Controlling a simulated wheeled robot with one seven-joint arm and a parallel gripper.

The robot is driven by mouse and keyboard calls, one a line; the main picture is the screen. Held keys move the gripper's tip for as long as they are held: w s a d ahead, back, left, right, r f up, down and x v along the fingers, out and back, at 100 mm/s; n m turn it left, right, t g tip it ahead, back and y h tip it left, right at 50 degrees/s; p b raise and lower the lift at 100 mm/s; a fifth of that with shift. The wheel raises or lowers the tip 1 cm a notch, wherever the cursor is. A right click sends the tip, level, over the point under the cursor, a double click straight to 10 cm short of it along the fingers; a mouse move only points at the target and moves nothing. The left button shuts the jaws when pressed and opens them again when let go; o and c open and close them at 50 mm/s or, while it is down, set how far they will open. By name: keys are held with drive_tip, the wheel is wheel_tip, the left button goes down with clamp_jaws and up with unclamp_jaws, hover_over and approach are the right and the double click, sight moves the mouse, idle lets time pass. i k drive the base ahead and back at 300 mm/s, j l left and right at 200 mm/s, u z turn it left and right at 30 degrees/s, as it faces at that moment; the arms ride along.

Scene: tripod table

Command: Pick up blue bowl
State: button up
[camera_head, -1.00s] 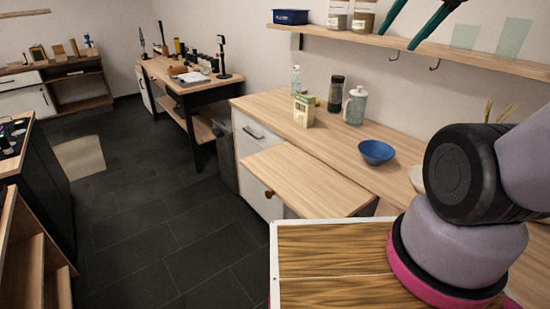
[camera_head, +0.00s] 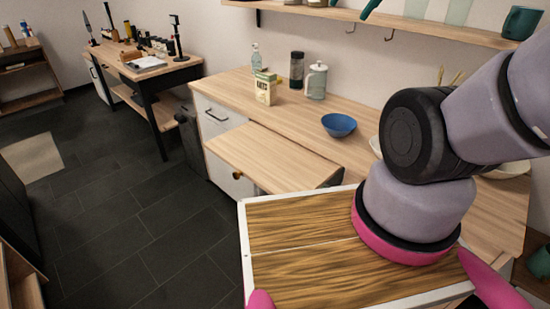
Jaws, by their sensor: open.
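The blue bowl (camera_head: 339,124) stands upright on the long wooden counter (camera_head: 290,112), right of the glass jug. It looks empty, and nothing touches it. My grey arm rises in front of the counter's right part and runs out of the picture at the right. I cannot make out my gripper in this view. Two pink tips at the bottom edge look like parts of my own body, but I cannot tell which.
A carton (camera_head: 265,88), bottle (camera_head: 256,57), dark jar (camera_head: 297,70) and glass jug (camera_head: 316,80) stand left of and behind the bowl. A pale bowl is partly hidden behind my arm. A lower wooden top (camera_head: 270,160) juts out in front. A shelf (camera_head: 400,22) hangs above.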

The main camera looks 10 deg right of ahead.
sight(338, 126)
drive_tip(key=j+z, duration=0.15)
drive_tip(key=z, duration=0.3)
drive_tip(key=j+z, duration=0.2)
drive_tip(key=z, duration=0.2)
drive_tip(key=j+z, duration=0.15)
drive_tip(key=z, duration=0.3)
drive_tip(key=k+j+z, duration=0.1)
drive_tip(key=z, duration=0.3)
drive_tip(key=k+j, duration=0.45)
drive_tip(key=j, duration=0.3)
